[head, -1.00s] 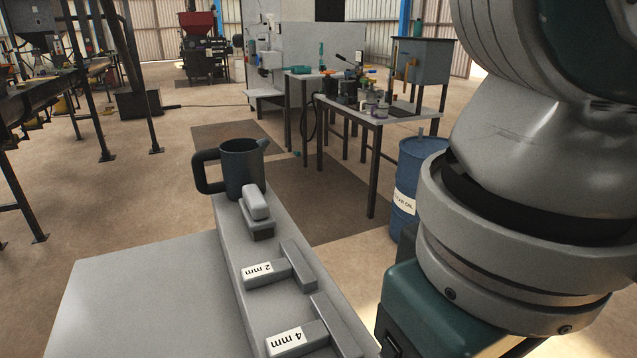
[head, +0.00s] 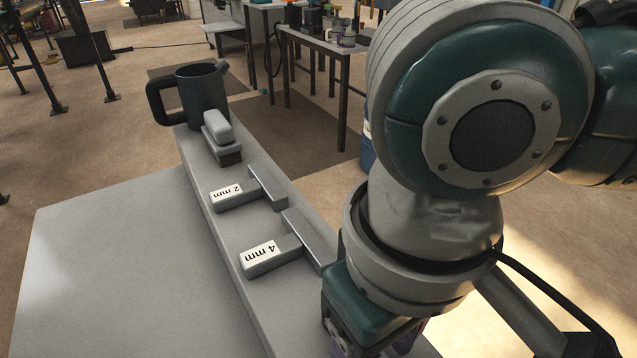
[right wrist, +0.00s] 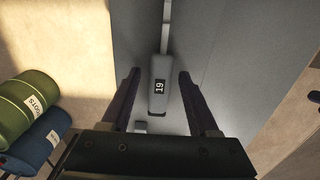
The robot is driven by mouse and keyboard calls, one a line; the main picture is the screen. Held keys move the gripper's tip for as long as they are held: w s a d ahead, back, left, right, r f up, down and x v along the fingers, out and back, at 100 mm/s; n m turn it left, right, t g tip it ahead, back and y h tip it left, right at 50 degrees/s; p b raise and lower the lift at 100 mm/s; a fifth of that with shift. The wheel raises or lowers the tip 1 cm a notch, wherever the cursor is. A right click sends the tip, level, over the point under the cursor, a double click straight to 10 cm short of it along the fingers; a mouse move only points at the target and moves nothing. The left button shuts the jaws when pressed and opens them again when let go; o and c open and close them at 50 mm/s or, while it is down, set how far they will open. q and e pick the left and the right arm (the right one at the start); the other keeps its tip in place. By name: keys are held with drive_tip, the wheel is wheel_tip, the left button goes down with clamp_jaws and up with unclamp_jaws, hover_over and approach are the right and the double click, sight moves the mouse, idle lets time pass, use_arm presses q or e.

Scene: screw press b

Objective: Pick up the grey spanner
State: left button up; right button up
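A long grey tool with a dark "19" label, which looks like the grey spanner (right wrist: 159,88), lies on a grey surface in the right wrist view. Its narrow part runs away toward the top of the picture. My right gripper (right wrist: 159,73) is open, with one finger on each side of the labelled end in the picture. I see no contact, and I cannot tell the height gap. In the head view my right arm covers the lower right, and the spanner is not seen there. My left gripper is in neither view.
On the grey ledge (head: 226,258) are a dark jug (head: 203,92), a grey block (head: 219,128), and pieces labelled "2 mm" (head: 232,194) and "4 mm" (head: 262,258).

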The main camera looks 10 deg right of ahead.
clamp_jaws()
drive_tip(key=shift+r, duration=0.1)
idle(0.6)
